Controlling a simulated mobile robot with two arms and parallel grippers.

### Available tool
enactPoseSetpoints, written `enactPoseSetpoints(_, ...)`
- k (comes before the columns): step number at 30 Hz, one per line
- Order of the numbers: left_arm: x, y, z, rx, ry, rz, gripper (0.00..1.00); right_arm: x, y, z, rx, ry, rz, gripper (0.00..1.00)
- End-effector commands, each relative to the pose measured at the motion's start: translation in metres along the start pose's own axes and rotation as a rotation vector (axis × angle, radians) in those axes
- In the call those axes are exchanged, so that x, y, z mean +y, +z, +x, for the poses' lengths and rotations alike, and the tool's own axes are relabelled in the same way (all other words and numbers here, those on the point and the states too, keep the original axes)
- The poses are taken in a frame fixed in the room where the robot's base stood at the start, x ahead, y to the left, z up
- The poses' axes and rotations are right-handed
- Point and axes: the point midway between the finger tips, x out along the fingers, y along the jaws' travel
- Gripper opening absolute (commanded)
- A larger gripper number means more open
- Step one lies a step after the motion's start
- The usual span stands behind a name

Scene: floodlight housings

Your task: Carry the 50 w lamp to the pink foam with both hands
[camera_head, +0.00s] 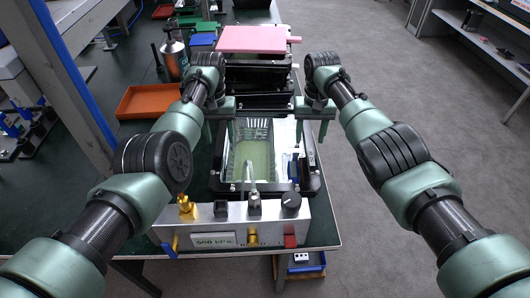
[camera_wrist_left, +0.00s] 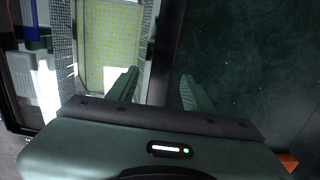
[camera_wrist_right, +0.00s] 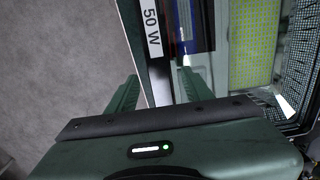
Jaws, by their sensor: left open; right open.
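The 50 w lamp (camera_head: 228,182) is an open black rectangular housing with a bright reflector and a yellow-green LED panel inside. Its "50 W" label (camera_wrist_right: 151,28) shows on the rim in the right wrist view. My left gripper (camera_head: 220,138) is open at the lamp's left side wall. In the left wrist view its fingers (camera_wrist_left: 157,88) lie either side of that wall (camera_wrist_left: 168,45). My right gripper (camera_head: 311,138) is open at the right side wall, its fingers (camera_wrist_right: 156,90) either side of the labelled rim. Contact cannot be told. The pink foam (camera_head: 252,39) lies flat at the back.
More black housings (camera_head: 258,75) stand between the lamp and the pink foam. A metal control box (camera_head: 240,225) with a pressure display stands in front of the lamp. An orange tray (camera_head: 152,102) and a dark canister (camera_head: 174,55) are on the left. Floor is open on the right.

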Motion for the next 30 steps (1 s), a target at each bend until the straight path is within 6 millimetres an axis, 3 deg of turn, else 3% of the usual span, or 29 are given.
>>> enactPoseSetpoints(11, -0.0002, -0.0001, 0.0061, 0.001, 0.0, 0.0, 0.51, 0.0004, 0.0001, 0.0063, 0.0, 0.001, 0.0, 0.51)
enactPoseSetpoints(17, -0.0003, -0.0001, 0.0059, 0.001, 0.0, 0.0, 0.0, 0.0005, 0.0002, 0.0062, 0.0, 0.001, 0.0, 0.0)
enactPoseSetpoints(30, -0.0003, -0.0001, 0.0058, 0.001, -0.001, 0.0, 0.0, 0.0006, 0.0002, 0.0061, 0.0, 0.001, 0.001, 0.0)
